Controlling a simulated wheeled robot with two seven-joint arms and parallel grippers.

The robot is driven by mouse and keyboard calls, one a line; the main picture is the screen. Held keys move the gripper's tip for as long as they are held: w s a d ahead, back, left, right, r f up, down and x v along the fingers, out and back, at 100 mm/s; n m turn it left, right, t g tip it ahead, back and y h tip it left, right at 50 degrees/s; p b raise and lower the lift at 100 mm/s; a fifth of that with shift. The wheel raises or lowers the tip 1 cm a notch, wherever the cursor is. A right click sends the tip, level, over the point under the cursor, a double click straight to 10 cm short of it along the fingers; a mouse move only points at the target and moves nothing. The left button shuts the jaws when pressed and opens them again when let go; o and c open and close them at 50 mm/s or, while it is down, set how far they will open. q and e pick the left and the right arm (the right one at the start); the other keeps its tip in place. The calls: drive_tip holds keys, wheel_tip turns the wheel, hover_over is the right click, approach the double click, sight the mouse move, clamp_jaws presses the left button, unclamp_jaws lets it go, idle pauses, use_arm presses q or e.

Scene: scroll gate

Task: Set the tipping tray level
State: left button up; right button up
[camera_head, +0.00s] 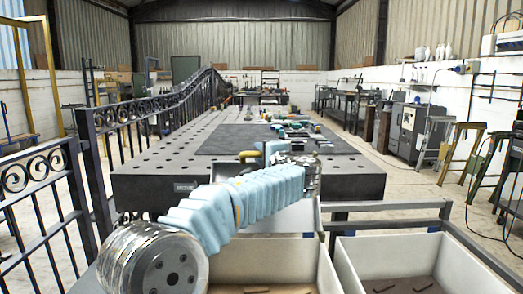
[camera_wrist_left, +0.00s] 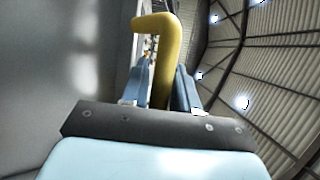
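My left arm, in light blue covers, reaches from the lower left of the head view to my left gripper (camera_head: 267,151) over the near table edge. A yellow bent bar (camera_head: 250,154), like a handle, sticks out at the fingers. In the left wrist view the bar (camera_wrist_left: 163,70) stands between the two blue fingers (camera_wrist_left: 162,88), with no clear gap on either side; the gripper looks shut on it. A plain grey panel (camera_head: 296,217) shows partly behind and below my arm; I cannot tell whether it is part of the tipping tray. My right gripper is not in view.
Two pale bins stand in front, one under my arm (camera_head: 329,272) and one to the right (camera_head: 455,262) with brown pieces inside. A dark perforated table (camera_head: 150,185) with a black mat (camera_head: 225,142) lies beyond. An iron railing (camera_head: 75,190) runs along the left.

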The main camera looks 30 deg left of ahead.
use_arm(q)
drive_tip(key=shift+w+a, duration=0.1)
drive_tip(key=shift+a, duration=0.1)
clamp_jaws()
drive_tip(key=shift+f, duration=0.1)
